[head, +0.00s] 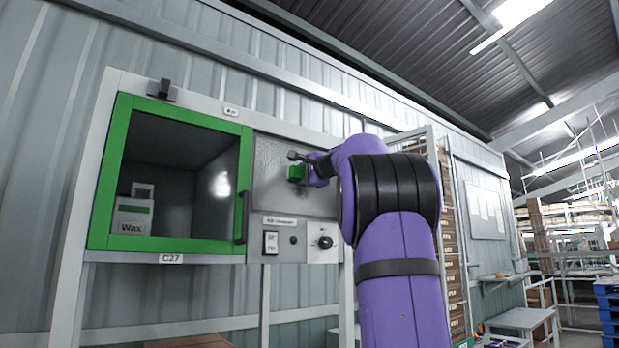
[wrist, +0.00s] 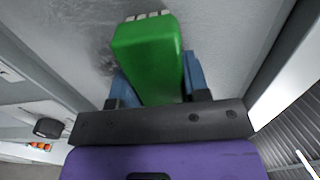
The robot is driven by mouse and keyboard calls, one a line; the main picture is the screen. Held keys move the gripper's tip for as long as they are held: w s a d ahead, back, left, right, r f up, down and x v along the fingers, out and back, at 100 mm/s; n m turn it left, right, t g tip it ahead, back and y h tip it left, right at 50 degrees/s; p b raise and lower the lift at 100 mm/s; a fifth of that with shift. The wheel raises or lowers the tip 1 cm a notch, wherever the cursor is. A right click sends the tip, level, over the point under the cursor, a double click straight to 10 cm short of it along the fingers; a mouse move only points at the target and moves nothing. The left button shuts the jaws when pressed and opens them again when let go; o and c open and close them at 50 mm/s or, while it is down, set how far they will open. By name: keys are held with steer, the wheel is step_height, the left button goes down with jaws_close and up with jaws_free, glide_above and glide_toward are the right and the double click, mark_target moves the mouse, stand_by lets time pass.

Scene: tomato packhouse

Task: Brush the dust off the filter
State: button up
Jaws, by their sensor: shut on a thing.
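My gripper (head: 313,170) is shut on a green brush (head: 296,174) in front of the grey filter panel (head: 268,158), right of the green-framed window. In the wrist view the blue fingers of my gripper (wrist: 158,84) clasp the brush (wrist: 148,55) from both sides. Its short pale bristles point at the filter (wrist: 225,35). They look close to its surface; whether they touch it I cannot tell. The filter looks mottled grey, with a darker smudge left of the brush. My arm hides the filter's right part in the head view.
The green-framed cabinet (head: 100,190) holds a box marked Wax (head: 131,216). Below the filter are a switch plate (head: 271,243) and a knob (head: 325,242). A tall rack of crates (head: 448,220) stands right of my arm. A bench (head: 520,318) is farther right.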

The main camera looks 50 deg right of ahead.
mark_target(296, 171)
steer(key=shift+w+a, duration=0.25)
steer(key=shift+a, duration=0.75)
steer(key=shift+w+a, duration=0.2)
steer(key=shift+a, duration=0.8)
steer(key=shift+v, duration=3)
steer(key=v, duration=0.3)
